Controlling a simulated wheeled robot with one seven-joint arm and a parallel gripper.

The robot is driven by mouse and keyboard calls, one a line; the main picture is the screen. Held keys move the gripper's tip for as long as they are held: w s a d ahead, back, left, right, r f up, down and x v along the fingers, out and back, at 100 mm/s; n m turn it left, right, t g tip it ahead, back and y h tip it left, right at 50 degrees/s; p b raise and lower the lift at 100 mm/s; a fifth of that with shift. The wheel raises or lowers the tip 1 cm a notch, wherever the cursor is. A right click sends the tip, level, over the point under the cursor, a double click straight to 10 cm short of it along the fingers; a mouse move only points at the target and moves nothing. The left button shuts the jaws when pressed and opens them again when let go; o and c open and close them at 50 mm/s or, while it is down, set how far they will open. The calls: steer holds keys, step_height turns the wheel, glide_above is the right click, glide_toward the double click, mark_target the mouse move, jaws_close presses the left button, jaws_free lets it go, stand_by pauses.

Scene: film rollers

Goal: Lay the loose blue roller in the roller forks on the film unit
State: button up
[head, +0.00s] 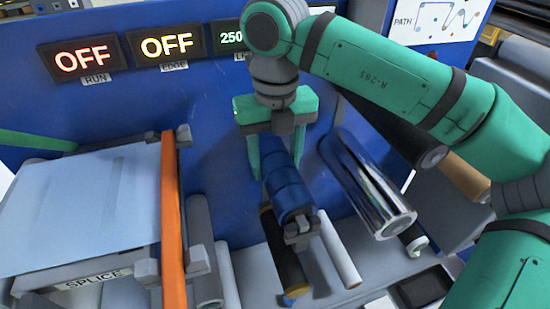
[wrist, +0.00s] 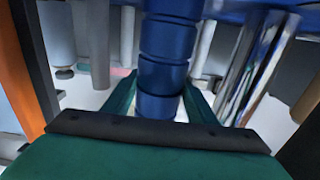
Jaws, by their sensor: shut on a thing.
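The blue roller (head: 288,192) has dark bands around it and points out from the blue panel toward the camera. My gripper (head: 276,160) is shut on it, with green fingers on either side near its far part. In the wrist view the roller (wrist: 165,68) runs between the fingers (wrist: 162,98). A grey fork (head: 300,230) shows at the roller's near end. The roller's end is at or just above this fork; I cannot tell whether it rests in it. The far end and any fork there are hidden by my gripper.
A shiny chrome roller (head: 368,182) stands close on the right. A dark roller (head: 283,262) and a thin white roller (head: 340,250) lie lower, near the fork. An orange bar (head: 171,220) edges the splice table (head: 80,200) on the left. Lit signs (head: 82,58) hang above.

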steer(key=shift+f, duration=0.15)
steer(key=o, duration=1.6)
